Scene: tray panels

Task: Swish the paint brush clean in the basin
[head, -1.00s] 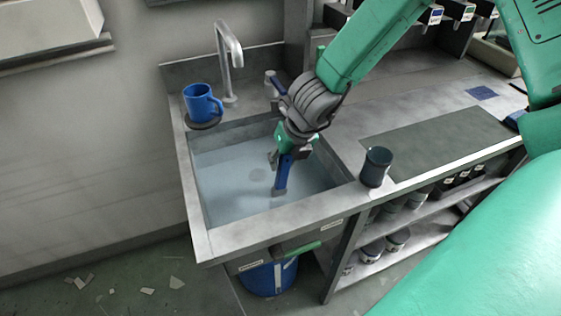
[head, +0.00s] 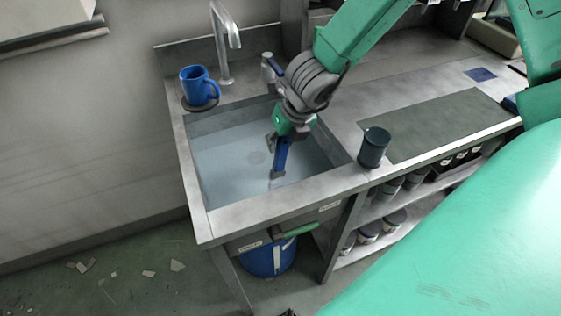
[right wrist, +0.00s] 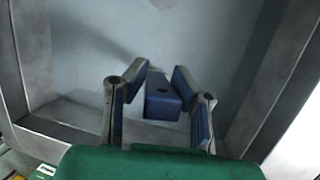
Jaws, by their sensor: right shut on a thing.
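The basin (head: 215,183) is set into the grey counter and appears to hold clear bluish water. My right gripper (head: 278,161) reaches down inside it, right of the drain. It is shut on the paint brush, whose blue handle (right wrist: 162,98) sits between the blue-padded fingers in the right wrist view. In the head view the blue pads and handle are hard to tell apart, and I cannot tell how deep the tip is. My left gripper is not in view.
A blue mug (head: 199,86) stands on a dark coaster at the basin's back left corner, near the faucet (head: 224,42). A dark cup (head: 374,148) stands on the counter right of the basin, beside a dark mat (head: 436,126). A blue bucket (head: 266,260) is below.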

